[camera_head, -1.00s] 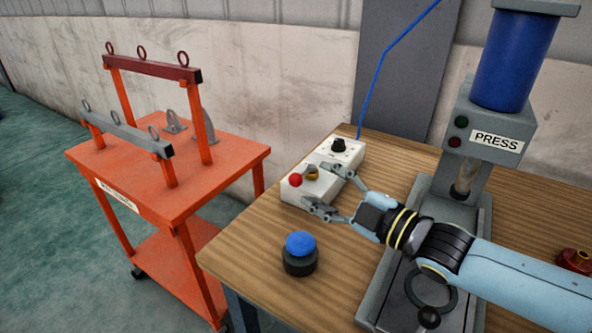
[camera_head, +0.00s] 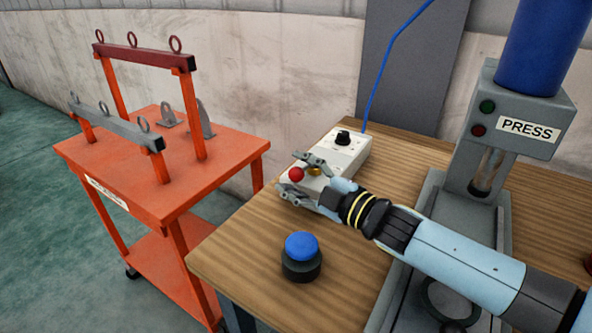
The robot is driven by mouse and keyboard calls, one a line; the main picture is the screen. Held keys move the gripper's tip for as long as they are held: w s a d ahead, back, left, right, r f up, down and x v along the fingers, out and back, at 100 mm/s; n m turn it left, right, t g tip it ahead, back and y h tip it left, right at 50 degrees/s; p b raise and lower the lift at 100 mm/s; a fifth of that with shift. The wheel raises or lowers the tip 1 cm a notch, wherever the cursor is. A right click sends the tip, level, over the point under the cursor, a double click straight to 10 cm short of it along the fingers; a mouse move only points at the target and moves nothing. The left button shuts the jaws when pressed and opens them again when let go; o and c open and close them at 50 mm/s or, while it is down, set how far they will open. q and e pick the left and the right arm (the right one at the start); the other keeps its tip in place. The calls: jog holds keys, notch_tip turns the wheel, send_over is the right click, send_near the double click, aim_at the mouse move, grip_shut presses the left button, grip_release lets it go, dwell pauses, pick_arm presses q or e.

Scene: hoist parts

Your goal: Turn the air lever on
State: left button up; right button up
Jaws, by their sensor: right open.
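The white air box (camera_head: 348,158) sits on the wooden bench against the back, with a black knob (camera_head: 342,138) on its far part. A red ball (camera_head: 296,174), which looks like the lever's end, and a brass fitting (camera_head: 314,170) are at its near end. My right gripper (camera_head: 289,175) is open at that near end, one finger on the far side of the red ball and one on the near side. I cannot tell whether either finger touches the ball. My right arm hides part of the box's near side. My left gripper is not in view.
A blue push button (camera_head: 301,246) on a black base stands near the bench's front edge. The press (camera_head: 510,125) stands at the right, under my arm's reach. An orange cart (camera_head: 150,175) with lifting frames stands left of the bench. A blue hose (camera_head: 380,75) rises behind the box.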

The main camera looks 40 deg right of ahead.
jog(key=shift+w+a, duration=0.1)
jog(key=shift+w, duration=0.1)
jog(key=shift+c, duration=0.3)
grip_shut()
